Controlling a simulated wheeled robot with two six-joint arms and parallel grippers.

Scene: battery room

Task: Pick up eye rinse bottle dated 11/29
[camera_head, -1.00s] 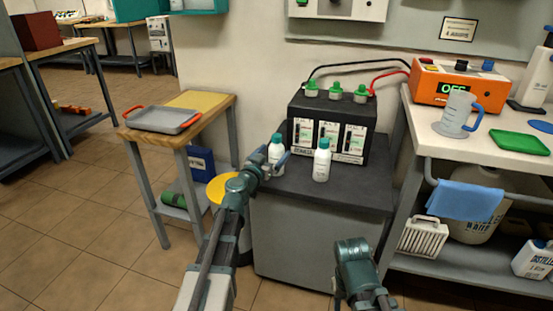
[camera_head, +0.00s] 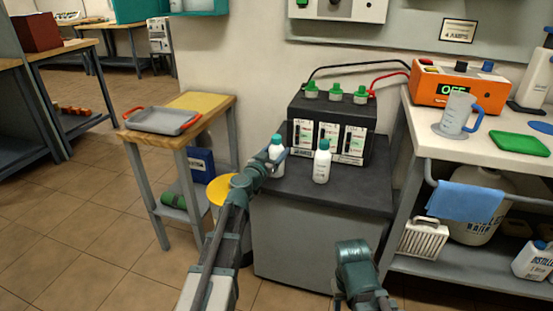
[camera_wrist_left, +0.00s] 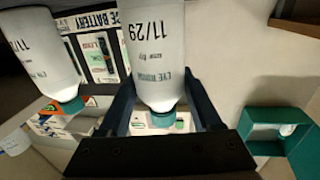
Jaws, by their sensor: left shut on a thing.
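The eye rinse bottle dated 11/29 (camera_wrist_left: 153,50) is white with a teal cap and appears upside down in the left wrist view, between my left gripper's fingers. In the head view this bottle (camera_head: 277,147) is upright at the left front of the black battery, partly covered by the gripper. My left gripper (camera_head: 276,160) is shut on it. A second, similar white bottle (camera_head: 321,165) stands to its right on the dark cabinet top; it also shows in the left wrist view (camera_wrist_left: 42,50), its date only partly readable. My right arm shows low in the head view, its fingers out of sight.
The black battery (camera_head: 309,112) with green caps stands close behind both bottles on the dark cabinet (camera_head: 350,193). A wooden table with a grey tray (camera_head: 160,120) is at left. A white bench at right holds an orange charger (camera_head: 460,88) and a jug (camera_head: 456,112).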

